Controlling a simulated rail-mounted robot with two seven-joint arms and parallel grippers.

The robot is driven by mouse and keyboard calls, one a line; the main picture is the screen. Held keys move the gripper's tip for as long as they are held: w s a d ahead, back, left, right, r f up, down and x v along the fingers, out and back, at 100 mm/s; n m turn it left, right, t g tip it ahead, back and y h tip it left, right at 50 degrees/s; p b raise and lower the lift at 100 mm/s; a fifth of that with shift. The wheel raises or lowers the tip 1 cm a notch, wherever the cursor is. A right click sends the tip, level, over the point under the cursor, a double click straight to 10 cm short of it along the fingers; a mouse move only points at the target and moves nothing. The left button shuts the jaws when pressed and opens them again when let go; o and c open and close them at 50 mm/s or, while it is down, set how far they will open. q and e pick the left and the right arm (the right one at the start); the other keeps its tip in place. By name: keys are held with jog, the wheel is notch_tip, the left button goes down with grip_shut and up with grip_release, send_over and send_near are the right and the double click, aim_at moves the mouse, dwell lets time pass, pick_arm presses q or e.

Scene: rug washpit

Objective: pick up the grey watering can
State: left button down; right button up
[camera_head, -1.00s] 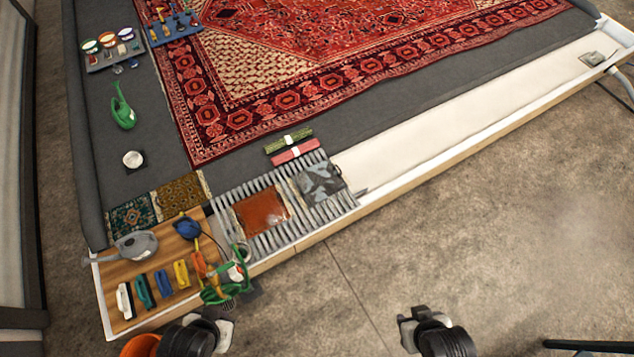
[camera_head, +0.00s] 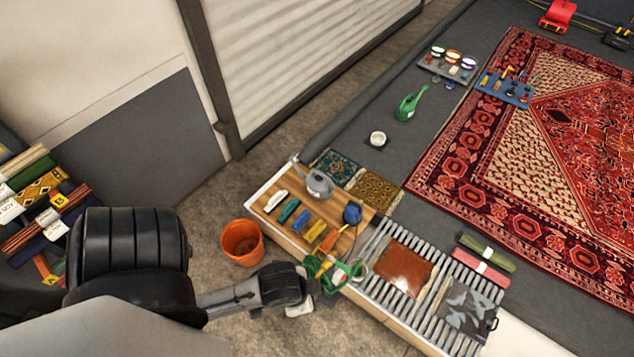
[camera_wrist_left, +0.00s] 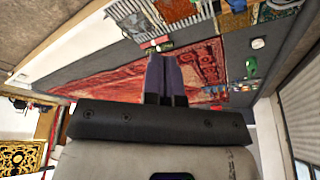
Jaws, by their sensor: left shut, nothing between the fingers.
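The grey watering can (camera_head: 318,184) stands upright at the far left end of the wooden board (camera_head: 268,189), its spout pointing up-left in the head view. My left gripper (camera_head: 302,306) is low at the board's near side, beside the green hose, well apart from the can. In the left wrist view its two fingers (camera_wrist_left: 160,76) are together with nothing between them. I cannot make out the can in that view. My right gripper is out of view.
An orange bucket (camera_head: 242,243) stands on the floor left of the board. Several brushes, a blue-headed tool (camera_head: 352,213) and a coiled green hose (camera_head: 335,272) lie near the can. A green watering can (camera_head: 410,103) stands farther back. The grey floor around the white pot (camera_head: 377,139) is clear.

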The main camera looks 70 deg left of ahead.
pick_arm(q)
jog(key=c, duration=1.8)
grip_release()
jog(key=shift+c, duration=0.2)
jog(key=o, duration=1)
jog(key=shift+c, duration=0.2)
jog(key=shift+a, duration=0.1)
